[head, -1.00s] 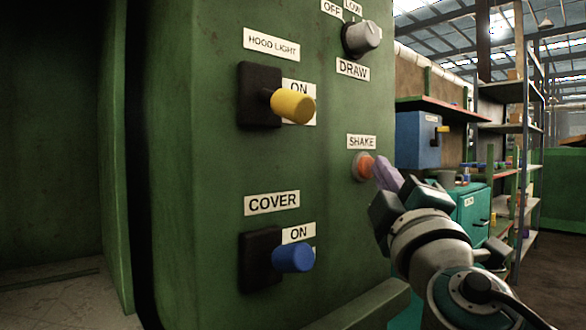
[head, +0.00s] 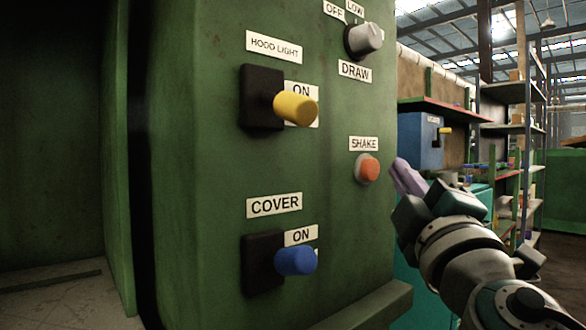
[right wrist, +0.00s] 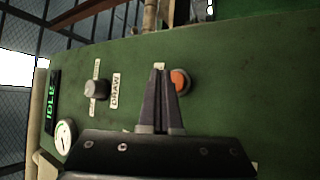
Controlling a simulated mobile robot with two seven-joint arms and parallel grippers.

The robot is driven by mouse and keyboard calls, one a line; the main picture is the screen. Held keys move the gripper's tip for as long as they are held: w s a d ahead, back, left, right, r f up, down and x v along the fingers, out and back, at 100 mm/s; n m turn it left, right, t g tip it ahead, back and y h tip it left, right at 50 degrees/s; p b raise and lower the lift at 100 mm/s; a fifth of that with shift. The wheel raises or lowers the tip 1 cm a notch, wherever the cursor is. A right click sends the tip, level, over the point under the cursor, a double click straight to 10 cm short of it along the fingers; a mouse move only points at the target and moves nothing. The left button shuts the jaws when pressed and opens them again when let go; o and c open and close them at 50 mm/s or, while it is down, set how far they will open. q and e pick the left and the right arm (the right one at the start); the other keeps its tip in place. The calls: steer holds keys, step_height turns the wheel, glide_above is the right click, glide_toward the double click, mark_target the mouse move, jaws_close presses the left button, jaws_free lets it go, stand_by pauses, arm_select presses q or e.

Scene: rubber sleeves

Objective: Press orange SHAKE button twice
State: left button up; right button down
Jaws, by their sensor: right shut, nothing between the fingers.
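The orange SHAKE button (head: 368,169) sits in a grey ring on the green panel, below the SHAKE label (head: 363,144). It shows whole in the head view, and in the right wrist view the button (right wrist: 179,81) lies just right of my fingertips. My right gripper (head: 402,166) is shut and empty. Its fingertips are right of the button in the head view, with a visible gap between them. In the right wrist view the right gripper (right wrist: 160,68) has its two fingers together. My left gripper is not in view.
The panel also carries a yellow HOOD LIGHT lever (head: 296,109), a blue COVER lever (head: 296,261) and a grey DRAW knob (head: 364,40). A ledge (head: 375,304) juts out below. A round gauge (right wrist: 65,136) and a green IDLE display (right wrist: 52,103) show in the right wrist view. Shelves stand behind.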

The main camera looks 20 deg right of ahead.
steer(key=s, duration=0.1)
steer(key=s+d, duration=0.1)
steer(key=s, duration=0.1)
steer(key=shift+s+d, duration=0.25)
steer(key=shift+s, duration=0.1)
stand_by(2.2)
steer(key=s+b, duration=0.1)
steer(key=b, duration=0.2)
steer(key=s+d+b, duration=0.1)
steer(key=b, duration=0.2)
steer(key=s+b, duration=0.1)
steer(key=b, duration=0.2)
steer(key=shift+s+d, duration=0.25)
steer(key=shift+s, duration=0.05)
steer(key=shift+w, duration=0.1)
